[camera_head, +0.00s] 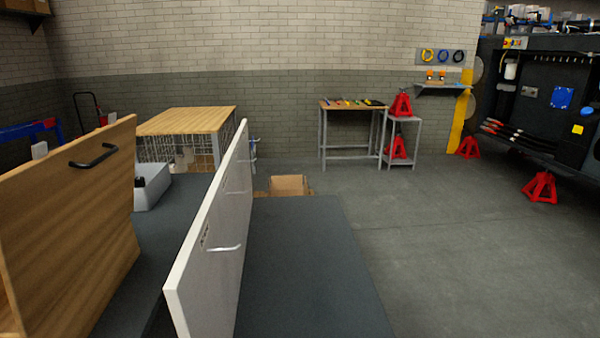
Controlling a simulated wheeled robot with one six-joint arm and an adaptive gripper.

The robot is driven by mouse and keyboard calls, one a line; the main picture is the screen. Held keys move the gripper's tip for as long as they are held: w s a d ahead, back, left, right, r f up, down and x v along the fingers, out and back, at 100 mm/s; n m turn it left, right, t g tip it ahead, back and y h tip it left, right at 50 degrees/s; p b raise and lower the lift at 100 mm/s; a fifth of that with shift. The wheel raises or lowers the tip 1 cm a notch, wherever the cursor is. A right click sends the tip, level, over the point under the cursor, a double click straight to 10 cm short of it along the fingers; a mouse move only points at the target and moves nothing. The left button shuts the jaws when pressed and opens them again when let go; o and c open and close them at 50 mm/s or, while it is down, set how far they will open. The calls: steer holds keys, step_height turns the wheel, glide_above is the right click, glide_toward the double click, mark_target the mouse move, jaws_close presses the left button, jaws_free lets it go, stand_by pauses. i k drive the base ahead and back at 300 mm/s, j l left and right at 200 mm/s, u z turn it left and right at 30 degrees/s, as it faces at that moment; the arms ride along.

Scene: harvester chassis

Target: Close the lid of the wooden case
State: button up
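The wooden lid (65,235) stands raised, nearly upright, at the left of the view. A black bar handle (94,156) is fixed near its top edge. The lid's left part is cut off by the picture edge. The body of the wooden case is mostly out of view; only a sliver of wood shows at the bottom left corner. My gripper is not in view.
A white panel (215,240) with a silver handle (224,249) stands upright right of the wooden lid on a dark surface (305,270). A grey box (151,187) sits behind. A wood-topped table (187,121) stands further back. Open floor (470,240) lies right.

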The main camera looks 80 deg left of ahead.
mark_target(59, 208)
steer(key=u, duration=0.45)
steer(key=i+u, duration=0.1)
steer(key=u, duration=0.75)
steer(key=l+u, duration=0.1)
steer(key=u, duration=0.3)
steer(key=l+u, duration=0.1)
steer(key=u, duration=2.05)
steer(key=i+l, duration=0.05)
